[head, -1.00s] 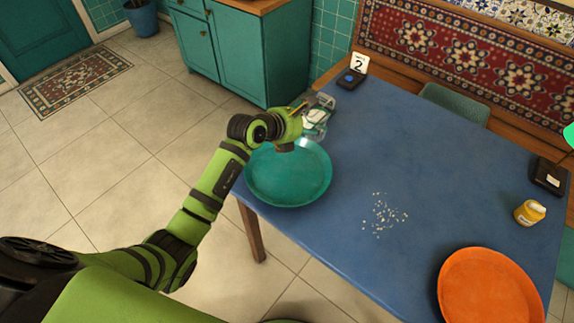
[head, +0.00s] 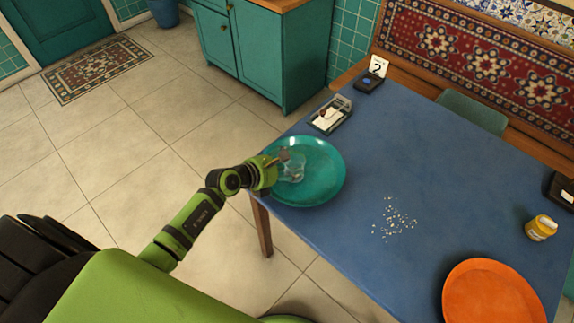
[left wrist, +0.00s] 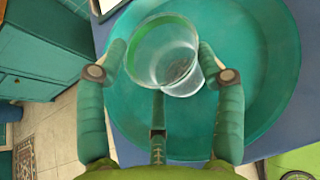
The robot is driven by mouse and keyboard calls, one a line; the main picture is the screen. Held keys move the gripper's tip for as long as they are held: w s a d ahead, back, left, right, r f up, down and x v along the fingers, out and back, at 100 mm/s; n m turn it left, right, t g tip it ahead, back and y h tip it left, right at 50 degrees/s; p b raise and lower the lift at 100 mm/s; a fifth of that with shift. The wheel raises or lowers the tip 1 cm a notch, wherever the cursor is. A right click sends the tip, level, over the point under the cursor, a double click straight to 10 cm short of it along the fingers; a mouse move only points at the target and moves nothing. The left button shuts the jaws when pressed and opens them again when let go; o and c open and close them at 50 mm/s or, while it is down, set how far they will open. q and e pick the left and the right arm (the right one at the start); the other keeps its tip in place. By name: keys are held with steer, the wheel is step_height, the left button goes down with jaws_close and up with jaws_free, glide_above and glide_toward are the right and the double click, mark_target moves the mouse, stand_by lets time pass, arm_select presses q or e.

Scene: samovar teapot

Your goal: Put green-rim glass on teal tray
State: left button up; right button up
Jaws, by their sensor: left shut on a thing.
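The green-rim glass (left wrist: 165,55) is clear with a green band at its rim. In the left wrist view it sits between the two fingers of my left gripper (left wrist: 160,75), which is shut on it. It appears tilted in that view. In the head view the glass (head: 292,168) is over the teal tray (head: 325,185), at the end of my left gripper (head: 280,164). The tray is round and lies at the table's left corner; it also fills much of the left wrist view (left wrist: 265,85). I cannot tell whether the glass touches the tray. My right gripper is not in view.
A small device with a white top (head: 330,114) lies behind the tray. A black box with a number 2 card (head: 370,78) stands beyond it. White crumbs (head: 395,218), a yellow jar (head: 541,228) and an orange tray (head: 492,295) are on the blue table (head: 420,150).

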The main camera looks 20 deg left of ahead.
arm_select(q)
steer(key=shift+f, duration=0.25)
steer(key=o, duration=1.2)
steer(key=shift+f, duration=0.1)
steer(key=shift+r, duration=0.2)
steer(key=v, duration=1.2)
